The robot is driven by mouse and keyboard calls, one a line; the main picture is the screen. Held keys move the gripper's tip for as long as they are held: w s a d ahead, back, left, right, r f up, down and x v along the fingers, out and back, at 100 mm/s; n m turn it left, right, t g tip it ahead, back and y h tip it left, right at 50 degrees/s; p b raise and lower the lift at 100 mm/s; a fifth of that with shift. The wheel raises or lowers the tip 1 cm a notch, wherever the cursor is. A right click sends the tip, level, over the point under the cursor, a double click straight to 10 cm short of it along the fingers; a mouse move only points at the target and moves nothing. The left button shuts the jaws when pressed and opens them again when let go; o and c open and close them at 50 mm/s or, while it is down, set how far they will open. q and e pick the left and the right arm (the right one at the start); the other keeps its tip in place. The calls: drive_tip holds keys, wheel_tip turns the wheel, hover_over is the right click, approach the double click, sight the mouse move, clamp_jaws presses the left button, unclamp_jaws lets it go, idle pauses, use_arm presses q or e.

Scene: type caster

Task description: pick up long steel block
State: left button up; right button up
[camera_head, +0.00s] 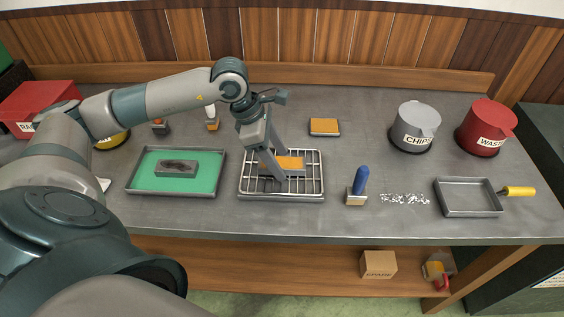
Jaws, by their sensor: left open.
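My left gripper (281,167) reaches down over the wire rack (310,187) in the middle of the bench. Its fingers are apart, at an orange-topped block (297,163) lying on the rack. The fingers partly hide this block, and I cannot tell whether they touch it. A long dark grey metal block (177,168) lies on the green mat in the shallow tray (131,184) to the left. I cannot tell for certain which of these is the long steel block. My right gripper is not in view.
Another orange-topped block (324,126) lies behind the rack. A blue-handled brush (359,188) stands right of the rack, beside scattered white bits (405,199). A grey pan (468,197), a grey CHIPS bin (414,128) and a red WASTE bin (487,127) are further right.

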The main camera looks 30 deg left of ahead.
use_arm(q)
drive_tip(key=shift+f, duration=0.2)
clamp_jaws()
drive_tip(key=shift+w+r, duration=0.1)
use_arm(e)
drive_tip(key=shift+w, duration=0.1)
use_arm(q)
drive_tip(key=shift+r, duration=0.1)
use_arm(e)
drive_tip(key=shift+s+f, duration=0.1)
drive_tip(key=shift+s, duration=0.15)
